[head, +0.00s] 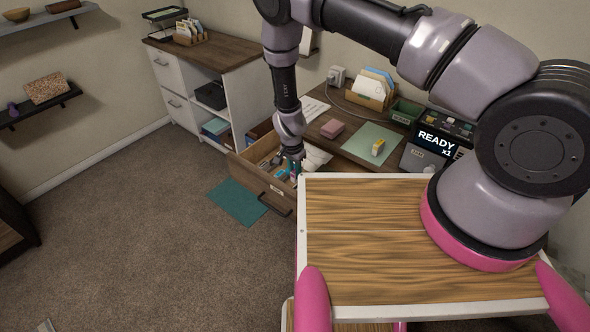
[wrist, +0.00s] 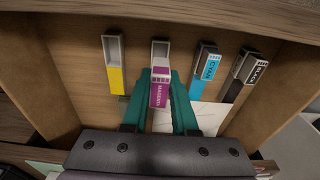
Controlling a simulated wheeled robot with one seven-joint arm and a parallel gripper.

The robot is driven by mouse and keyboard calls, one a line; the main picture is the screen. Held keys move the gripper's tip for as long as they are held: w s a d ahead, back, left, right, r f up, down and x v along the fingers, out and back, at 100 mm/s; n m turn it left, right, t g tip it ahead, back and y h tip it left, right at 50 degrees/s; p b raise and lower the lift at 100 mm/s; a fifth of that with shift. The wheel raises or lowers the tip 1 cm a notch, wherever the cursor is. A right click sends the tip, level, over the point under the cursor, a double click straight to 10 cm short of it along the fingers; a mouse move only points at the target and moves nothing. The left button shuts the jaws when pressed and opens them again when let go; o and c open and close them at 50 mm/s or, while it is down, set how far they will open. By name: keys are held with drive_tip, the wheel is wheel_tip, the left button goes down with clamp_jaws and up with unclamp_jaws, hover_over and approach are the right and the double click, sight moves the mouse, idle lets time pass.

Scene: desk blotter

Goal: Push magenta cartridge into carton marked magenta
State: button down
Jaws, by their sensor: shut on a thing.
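My gripper (wrist: 160,88) has teal fingers shut on the magenta cartridge (wrist: 160,94), whose label reads MAGENTA. In the head view my gripper (head: 294,168) reaches down into the open drawer (head: 262,182). A pale open carton (wrist: 160,48) lies directly beyond the cartridge, in line with it. The cartridge hides the carton's near part and any marking there. I cannot tell whether the cartridge touches it or is partly inside it.
A yellow carton (wrist: 117,78) lies to the left, its upper part open and empty. The cyan carton (wrist: 207,67) and black carton (wrist: 249,69) lie to the right, filled. The drawer's wooden sides are close. A yellow item (head: 378,147) sits on the green blotter (head: 360,138).

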sight(295, 180)
drive_tip(key=shift+f, duration=2.1)
drive_tip(key=shift+f, duration=1.25)
drive_tip(key=c, duration=0.6)
unclamp_jaws()
drive_tip(key=r, duration=0.7)
drive_tip(key=s+r, duration=0.1)
drive_tip(key=r, duration=0.2)
drive_tip(key=shift+a+r, duration=0.3)
drive_tip(key=shift+r, duration=0.05)
